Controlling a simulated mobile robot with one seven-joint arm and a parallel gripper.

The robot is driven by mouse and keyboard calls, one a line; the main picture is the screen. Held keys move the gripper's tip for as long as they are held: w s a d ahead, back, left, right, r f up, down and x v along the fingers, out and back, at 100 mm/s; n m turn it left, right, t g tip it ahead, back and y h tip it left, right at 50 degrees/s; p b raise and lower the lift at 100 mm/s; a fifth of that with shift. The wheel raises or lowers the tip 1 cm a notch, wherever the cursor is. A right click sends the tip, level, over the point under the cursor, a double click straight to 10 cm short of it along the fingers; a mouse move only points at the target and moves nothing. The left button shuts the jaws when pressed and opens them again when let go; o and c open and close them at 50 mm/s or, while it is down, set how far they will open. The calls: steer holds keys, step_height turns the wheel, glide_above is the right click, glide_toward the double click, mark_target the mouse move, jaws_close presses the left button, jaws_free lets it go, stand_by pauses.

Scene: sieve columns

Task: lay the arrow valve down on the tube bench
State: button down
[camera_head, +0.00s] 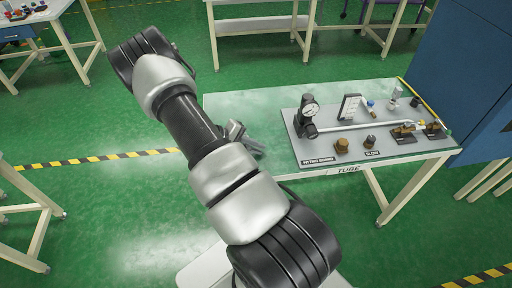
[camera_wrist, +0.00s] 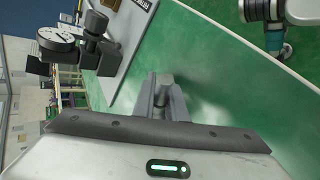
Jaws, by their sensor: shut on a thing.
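The tube bench (camera_head: 235,105) has a pale green top, white legs and a "TUBE" label on its front edge. My gripper (camera_head: 243,138) is over the bench's left front part, partly hidden by my arm. In the wrist view my gripper (camera_wrist: 163,92) is shut on a small grey piece, seemingly the arrow valve (camera_wrist: 163,79). Only its end shows between the fingers, and no arrow mark can be made out. It is close above the bare bench top (camera_wrist: 215,75); I cannot tell whether it touches.
A grey fitting board (camera_head: 315,148) fills the bench's right part. It carries a pressure gauge (camera_head: 309,112), a white gauge plate (camera_head: 349,106), a long tube and several brass fittings. The bench's left part is clear. A blue cabinet (camera_head: 465,70) stands at the right.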

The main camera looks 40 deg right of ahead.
steer(key=shift+f, duration=0.1)
steer(key=c, duration=1.7)
jaws_free()
steer(key=shift+a+f, duration=0.1)
steer(key=shift+a, duration=0.05)
steer(key=shift+s+a+f, duration=0.1)
steer(key=shift+s+f, duration=0.05)
steer(key=shift+s, duration=0.05)
steer(key=shift+w+a+r+p, duration=0.2)
steer(key=shift+a+r+p, duration=0.1)
steer(key=shift+r, duration=0.5)
steer(key=shift+w+a+r+p, duration=0.2)
steer(key=shift+a+r+p, duration=0.05)
steer(key=shift+r, duration=0.5)
steer(key=shift+w+a+r+p, duration=0.2)
steer(key=shift+a+r+p, duration=0.1)
steer(key=shift+r, duration=0.5)
steer(key=shift+w+a+r+p, duration=0.2)
steer(key=shift+a+r+p, duration=0.15)
steer(key=shift+r, duration=0.4)
steer(key=shift+w+a+r+p, duration=0.15)
steer(key=shift+a+r+p, duration=0.2)
steer(key=shift+r, duration=0.35)
